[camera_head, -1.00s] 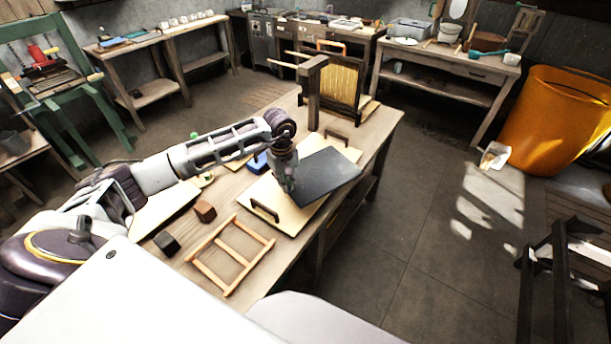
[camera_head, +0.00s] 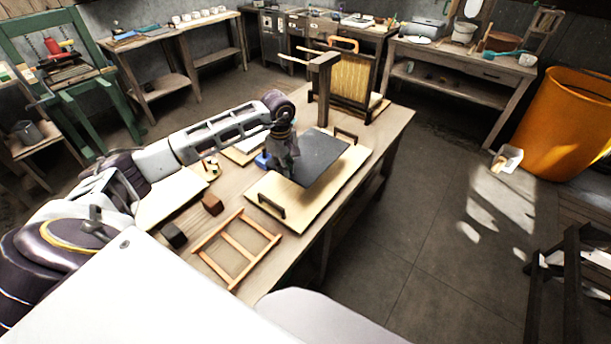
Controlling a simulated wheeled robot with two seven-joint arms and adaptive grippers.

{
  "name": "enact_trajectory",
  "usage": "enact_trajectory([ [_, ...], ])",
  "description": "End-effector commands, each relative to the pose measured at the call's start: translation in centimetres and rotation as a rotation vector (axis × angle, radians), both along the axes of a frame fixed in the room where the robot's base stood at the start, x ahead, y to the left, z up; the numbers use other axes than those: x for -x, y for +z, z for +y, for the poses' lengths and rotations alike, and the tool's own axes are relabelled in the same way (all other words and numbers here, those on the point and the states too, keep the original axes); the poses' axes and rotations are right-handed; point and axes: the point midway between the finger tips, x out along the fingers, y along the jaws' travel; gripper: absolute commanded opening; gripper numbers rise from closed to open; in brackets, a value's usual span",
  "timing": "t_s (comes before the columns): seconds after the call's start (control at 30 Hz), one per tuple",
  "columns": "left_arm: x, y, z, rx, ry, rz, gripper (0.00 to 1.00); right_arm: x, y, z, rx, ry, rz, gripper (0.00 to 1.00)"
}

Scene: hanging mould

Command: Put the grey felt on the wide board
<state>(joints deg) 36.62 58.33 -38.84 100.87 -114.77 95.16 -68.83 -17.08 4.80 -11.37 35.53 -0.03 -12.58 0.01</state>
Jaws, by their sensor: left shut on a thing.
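The grey felt (camera_head: 322,155) is a dark, flat, stiff-looking sheet over the wide board (camera_head: 290,213). The wide board is pale wood with a dark handle at each end and lies on the workbench. My left gripper (camera_head: 287,170) is shut on the felt's left edge, pointing down. The felt covers the middle of the board and sits at an angle to it. I cannot tell whether the felt's underside touches the board all over. My right gripper is not in view.
A wooden frame (camera_head: 237,250), a dark block (camera_head: 174,235) and a brown block (camera_head: 212,204) lie on the bench (camera_head: 390,140) left of the board. A blue object (camera_head: 263,160) is behind the gripper. A post with a hanging mould (camera_head: 352,78) stands at the far end.

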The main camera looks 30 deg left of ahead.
Motion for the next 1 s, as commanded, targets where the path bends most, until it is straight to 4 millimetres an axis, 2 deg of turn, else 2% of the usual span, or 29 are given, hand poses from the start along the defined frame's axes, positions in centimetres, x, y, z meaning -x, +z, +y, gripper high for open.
enact_trajectory([
  [0.23,0.1,-2.6,0.0,0.001,0.001,0.003,0.0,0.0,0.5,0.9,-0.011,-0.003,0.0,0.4],
  [0.5,0.0,-5.6,-0.1,0.002,-0.001,0.001,0.0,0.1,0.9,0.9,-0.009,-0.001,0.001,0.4],
  [1.0,0.0,-6.5,0.0,0.001,0.0,0.001,0.0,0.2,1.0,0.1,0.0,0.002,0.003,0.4],
])
